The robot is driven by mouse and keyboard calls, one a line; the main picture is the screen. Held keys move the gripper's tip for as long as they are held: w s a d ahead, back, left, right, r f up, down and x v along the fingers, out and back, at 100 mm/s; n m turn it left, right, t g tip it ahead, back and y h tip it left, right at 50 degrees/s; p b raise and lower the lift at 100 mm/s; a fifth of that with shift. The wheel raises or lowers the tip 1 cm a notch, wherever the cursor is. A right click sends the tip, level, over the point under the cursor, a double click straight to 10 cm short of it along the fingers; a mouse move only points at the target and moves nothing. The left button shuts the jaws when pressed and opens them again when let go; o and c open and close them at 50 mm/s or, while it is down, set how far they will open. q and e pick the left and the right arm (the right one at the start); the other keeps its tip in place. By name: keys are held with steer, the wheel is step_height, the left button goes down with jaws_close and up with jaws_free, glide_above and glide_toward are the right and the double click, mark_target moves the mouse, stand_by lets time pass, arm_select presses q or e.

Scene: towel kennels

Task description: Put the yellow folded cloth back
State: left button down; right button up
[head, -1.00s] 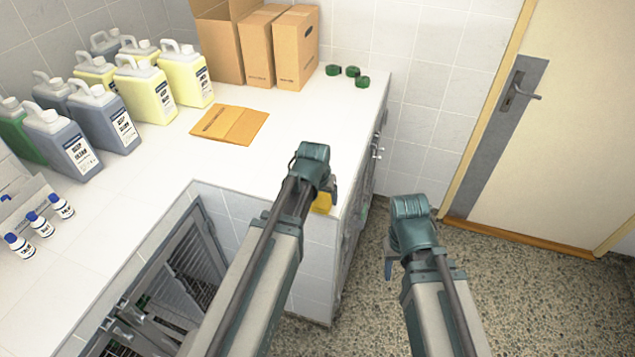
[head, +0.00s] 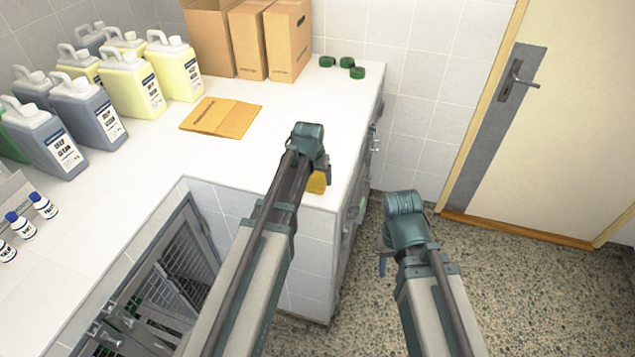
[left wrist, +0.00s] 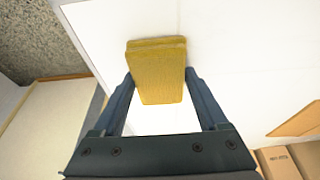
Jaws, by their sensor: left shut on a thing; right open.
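The yellow folded cloth (left wrist: 158,75) is between the two fingers of my left gripper (left wrist: 158,82) in the left wrist view. The gripper is shut on it, over the white counter top. In the head view a small part of the cloth (head: 317,182) shows below my left gripper (head: 318,172), at the counter's right end; the rest is hidden by the arm. I cannot tell whether the cloth touches the counter. My right gripper (head: 385,258) is open and empty, over the floor right of the counter.
A flat cardboard piece (head: 221,117) lies on the white counter (head: 165,158). Cardboard boxes (head: 246,40), green round items (head: 347,62), jugs (head: 132,82) and small bottles (head: 42,205) stand along it. Barred kennel doors (head: 185,262) are below. A door (head: 560,120) is at right.

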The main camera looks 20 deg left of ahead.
arm_select(q)
steer(key=shift+f, duration=0.2)
jaws_free()
steer(key=shift+r, duration=0.1)
steer(key=shift+r, duration=0.1)
